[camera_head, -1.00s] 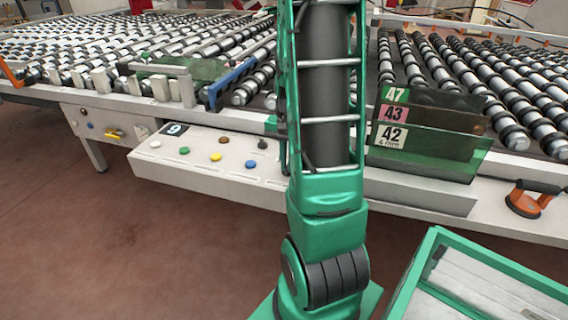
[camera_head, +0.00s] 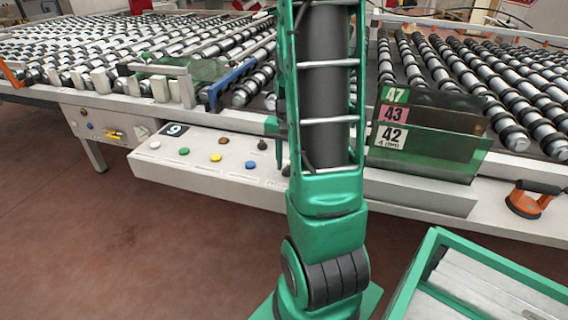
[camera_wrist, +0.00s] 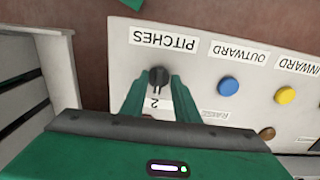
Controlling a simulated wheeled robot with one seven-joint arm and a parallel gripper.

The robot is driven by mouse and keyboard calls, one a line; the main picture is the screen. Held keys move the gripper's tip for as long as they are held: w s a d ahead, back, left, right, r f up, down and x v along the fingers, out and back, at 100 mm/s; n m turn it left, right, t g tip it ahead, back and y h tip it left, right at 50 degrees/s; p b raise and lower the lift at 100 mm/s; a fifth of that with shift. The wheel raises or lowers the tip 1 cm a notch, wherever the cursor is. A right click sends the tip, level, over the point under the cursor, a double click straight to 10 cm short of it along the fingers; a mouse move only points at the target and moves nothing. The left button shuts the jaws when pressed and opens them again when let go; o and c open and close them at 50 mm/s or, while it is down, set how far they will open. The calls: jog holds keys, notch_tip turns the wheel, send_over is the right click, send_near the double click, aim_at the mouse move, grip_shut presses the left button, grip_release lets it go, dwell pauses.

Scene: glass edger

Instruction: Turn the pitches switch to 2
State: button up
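The pitches switch (camera_wrist: 158,77) is a small black knob on the pale control panel, below the upside-down PITCHES label (camera_wrist: 163,40) in the wrist view. A printed 2 (camera_wrist: 155,103) shows on the side of the knob nearer my gripper. My gripper (camera_wrist: 158,82) has its two green fingers on either side of the knob, with a gap between them. Whether the fingertips touch the knob is not clear. In the head view my arm mostly hides this end of the panel.
A blue button (camera_wrist: 228,88) and a yellow button (camera_wrist: 286,96) lie right of the switch in the wrist view. The control panel (camera_head: 160,171) runs along the roller table's front. A green-framed cart (camera_head: 499,264) stands at the lower right.

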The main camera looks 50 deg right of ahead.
jog(key=shift+r, duration=0.1)
notch_tip(320, 180, up, 11)
jog(key=shift+f, duration=0.2)
dwell(0.7)
jog(key=s+a+n, duration=0.7)
jog(key=s+a, duration=0.7)
jog(key=a, duration=0.2)
jog(key=shift+a, duration=0.35)
jog(key=shift+r, duration=0.1)
